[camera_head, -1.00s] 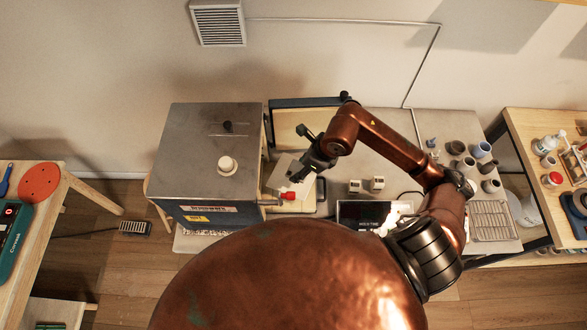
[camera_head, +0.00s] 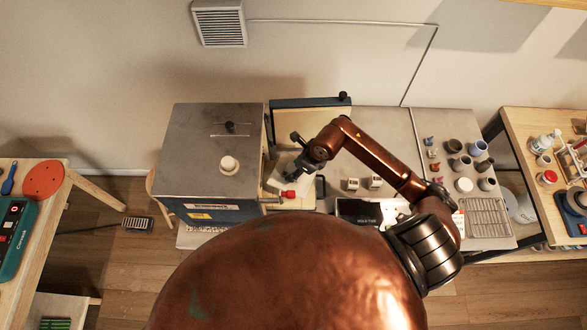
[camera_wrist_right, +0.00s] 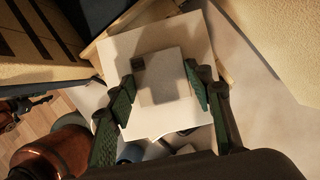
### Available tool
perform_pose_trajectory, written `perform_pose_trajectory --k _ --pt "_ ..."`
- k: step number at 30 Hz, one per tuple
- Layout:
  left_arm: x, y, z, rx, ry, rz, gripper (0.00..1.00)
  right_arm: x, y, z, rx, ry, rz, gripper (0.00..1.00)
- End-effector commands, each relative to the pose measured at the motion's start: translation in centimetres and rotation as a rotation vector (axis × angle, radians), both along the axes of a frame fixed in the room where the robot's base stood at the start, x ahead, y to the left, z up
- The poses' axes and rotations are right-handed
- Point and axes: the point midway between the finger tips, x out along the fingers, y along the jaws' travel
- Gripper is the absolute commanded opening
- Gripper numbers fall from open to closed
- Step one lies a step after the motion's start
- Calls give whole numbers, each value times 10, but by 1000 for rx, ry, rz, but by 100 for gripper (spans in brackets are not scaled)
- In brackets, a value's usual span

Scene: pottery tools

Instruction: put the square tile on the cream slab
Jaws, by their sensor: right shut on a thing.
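The square tile (camera_wrist_right: 161,78) is a pale flat square with a small dark patch near one corner. In the right wrist view it lies between the green fingers of my right gripper (camera_wrist_right: 163,92), which is shut on it. The cream slab (camera_wrist_right: 116,62) is a larger pale sheet behind and around the tile in that view. I cannot tell whether the tile touches it. In the head view my right gripper (camera_head: 294,176) is over the pale slab area beside the kiln, and its fingers are hard to make out. My left gripper is not in view.
A grey-blue kiln (camera_head: 182,155) stands left of my right gripper, with a red-tipped handle (camera_head: 288,194) close by. A framed board (camera_head: 310,118) stands behind. Small white blocks (camera_head: 375,182), cups (camera_head: 478,148) and a wire rack (camera_head: 487,217) are to the right.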

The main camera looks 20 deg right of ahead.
Motion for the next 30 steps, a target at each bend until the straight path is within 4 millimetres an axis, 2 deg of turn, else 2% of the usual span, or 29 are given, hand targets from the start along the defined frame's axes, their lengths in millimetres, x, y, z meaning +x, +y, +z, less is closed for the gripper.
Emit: perform_pose_trajectory --k 1,2,9,21,25,30 --pt "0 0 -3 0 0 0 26 0 0 -3 0 0 1 20" --pt "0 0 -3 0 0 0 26 0 0 -3 0 0 0 48" --pt "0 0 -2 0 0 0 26 0 0 -2 0 0 0 64" --pt "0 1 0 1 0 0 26 0 -1 5 -1 -2 0 65" --pt "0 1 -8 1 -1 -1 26 -6 -7 22 -3 -4 1 65" --pt "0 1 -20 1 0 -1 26 -17 -17 56 -4 -5 2 65"
